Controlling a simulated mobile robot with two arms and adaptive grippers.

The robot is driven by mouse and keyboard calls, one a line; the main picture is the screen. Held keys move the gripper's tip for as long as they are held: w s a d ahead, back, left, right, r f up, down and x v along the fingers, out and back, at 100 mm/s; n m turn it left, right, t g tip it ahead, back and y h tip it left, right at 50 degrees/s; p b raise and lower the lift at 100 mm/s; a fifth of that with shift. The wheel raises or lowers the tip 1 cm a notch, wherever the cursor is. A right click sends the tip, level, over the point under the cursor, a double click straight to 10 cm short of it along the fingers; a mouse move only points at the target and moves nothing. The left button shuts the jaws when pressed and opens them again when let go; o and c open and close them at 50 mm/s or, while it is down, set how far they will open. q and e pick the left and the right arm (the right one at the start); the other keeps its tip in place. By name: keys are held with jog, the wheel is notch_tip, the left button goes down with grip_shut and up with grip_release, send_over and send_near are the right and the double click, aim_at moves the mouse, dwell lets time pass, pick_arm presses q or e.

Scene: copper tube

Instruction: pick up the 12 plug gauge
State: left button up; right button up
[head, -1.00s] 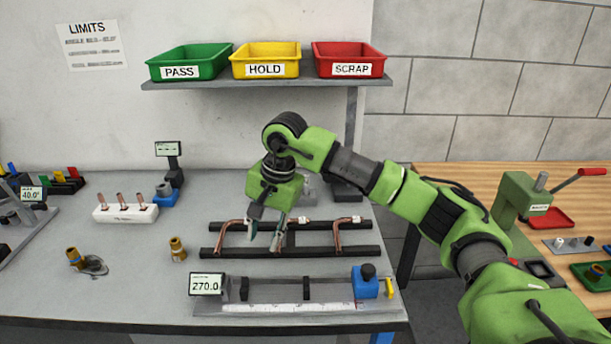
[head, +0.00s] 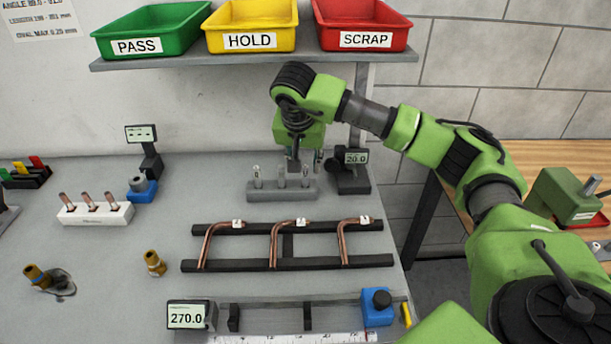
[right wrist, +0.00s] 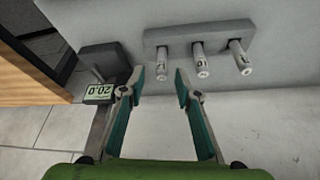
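Three pale plug gauges stand upright in a grey block (head: 268,194) at the back of the bench. In the head view, the left gauge (head: 257,176) is clear and the others are close to my right gripper. The right wrist view shows all three, at left (right wrist: 162,62), middle (right wrist: 199,62) and right (right wrist: 240,58). Their markings are too small to read surely, so I cannot tell which is the 12. My right gripper (head: 305,165) is open and empty; in its wrist view (right wrist: 160,75) the fingertips point toward the left gauge, apart from it. My left gripper is out of view.
A display reading 20.0 (head: 356,157) stands just right of the block. Bent copper tubes (head: 274,245) lie on a black rack (head: 230,266) in front. The PASS (head: 150,30), HOLD (head: 250,25) and SCRAP (head: 362,25) bins sit on the shelf above.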

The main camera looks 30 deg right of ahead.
aim_at(305, 169)
jog(key=p+x, duration=0.2)
jog(key=x, duration=0.3)
jog(key=shift+w+a, duration=0.1)
jog(key=shift+w+f, duration=0.15)
jog(key=shift+f, duration=0.3)
jog(key=shift+c, duration=0.3)
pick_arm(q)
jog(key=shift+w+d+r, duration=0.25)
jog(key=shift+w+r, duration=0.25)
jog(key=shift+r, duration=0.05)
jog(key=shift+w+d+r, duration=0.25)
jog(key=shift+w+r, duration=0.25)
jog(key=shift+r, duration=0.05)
pick_arm(e)
grip_shut()
